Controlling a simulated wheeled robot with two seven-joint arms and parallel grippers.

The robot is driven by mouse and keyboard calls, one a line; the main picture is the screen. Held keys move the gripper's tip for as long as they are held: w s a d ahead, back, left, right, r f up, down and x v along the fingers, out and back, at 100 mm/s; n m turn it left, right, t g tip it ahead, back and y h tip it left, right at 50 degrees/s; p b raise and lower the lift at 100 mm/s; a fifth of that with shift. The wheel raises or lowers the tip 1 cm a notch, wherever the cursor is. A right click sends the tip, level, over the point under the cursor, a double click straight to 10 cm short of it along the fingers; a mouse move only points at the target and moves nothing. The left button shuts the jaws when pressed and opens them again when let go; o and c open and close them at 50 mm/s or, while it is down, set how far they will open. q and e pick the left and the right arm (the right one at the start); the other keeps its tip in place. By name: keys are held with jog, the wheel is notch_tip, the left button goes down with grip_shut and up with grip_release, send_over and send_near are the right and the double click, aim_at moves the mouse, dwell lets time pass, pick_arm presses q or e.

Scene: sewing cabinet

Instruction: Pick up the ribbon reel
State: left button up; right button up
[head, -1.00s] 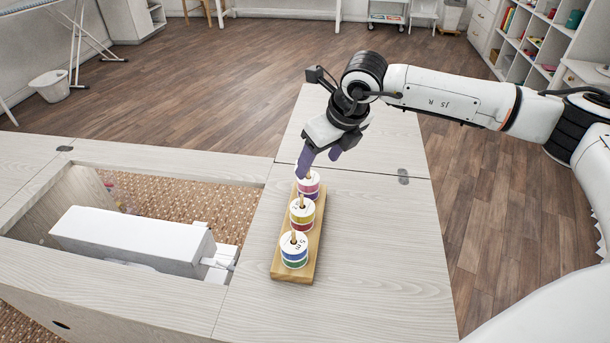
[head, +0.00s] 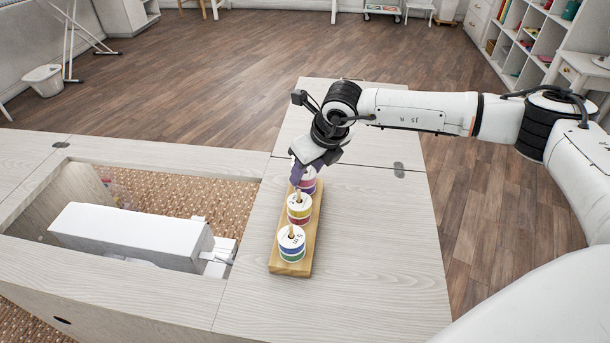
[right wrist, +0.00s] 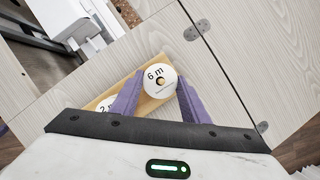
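The ribbon reels sit stacked on pegs along a wooden stand (head: 308,237). The near stack (head: 291,244) is blue and green, the middle stack (head: 299,209) yellow and red, and the far stack (head: 309,184) pink and purple. My right gripper (head: 299,172) is at the far stack and partly covers it. In the right wrist view its purple fingers (right wrist: 158,88) are apart, one on each side of a white reel top marked "6 m" (right wrist: 154,74). I cannot tell whether they touch it. Another top marked "2 m" (right wrist: 105,104) is partly hidden by a finger. My left gripper is out of view.
The stand rests on the pale wooden cabinet top (head: 375,240), which is clear to its right. To the left, a white sewing machine (head: 130,232) lies in the cabinet's open well. Metal hinges (head: 398,170) mark the seam of the far leaf.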

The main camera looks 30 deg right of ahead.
aim_at(307, 174)
jog(key=shift+c, duration=1.6)
jog(key=shift+r, duration=0.1)
notch_tip(307, 174, up, 10)
jog(key=b, duration=0.1)
